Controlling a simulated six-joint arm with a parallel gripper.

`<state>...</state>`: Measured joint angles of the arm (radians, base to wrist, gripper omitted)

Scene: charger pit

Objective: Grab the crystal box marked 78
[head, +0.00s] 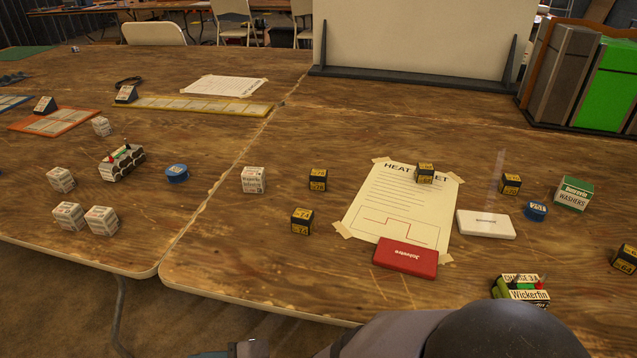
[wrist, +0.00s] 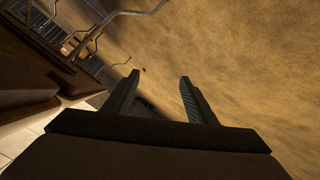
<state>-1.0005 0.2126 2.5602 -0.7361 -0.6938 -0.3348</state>
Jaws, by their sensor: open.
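Several small black boxes with yellow number labels stand on the wooden table in the head view. One is left of the paper sheet (head: 318,179); its label may read 78, but it is too small to be sure. A second box (head: 302,221) stands nearer and seems to read 74. Others are a box on the sheet (head: 425,173), a box right of the sheet (head: 511,184) and a box at the right edge (head: 625,258) that seems to read 64. My gripper (wrist: 158,77) is open and empty in the wrist view, facing bare floor; no box shows there.
A red case (head: 405,258) and a white case (head: 486,224) lie by the paper sheet (head: 375,200). A green-white washers box (head: 574,194), a blue tin (head: 535,211) and a Wickerfin pack (head: 520,288) are at right. A white box (head: 254,180) stands left of the black boxes.

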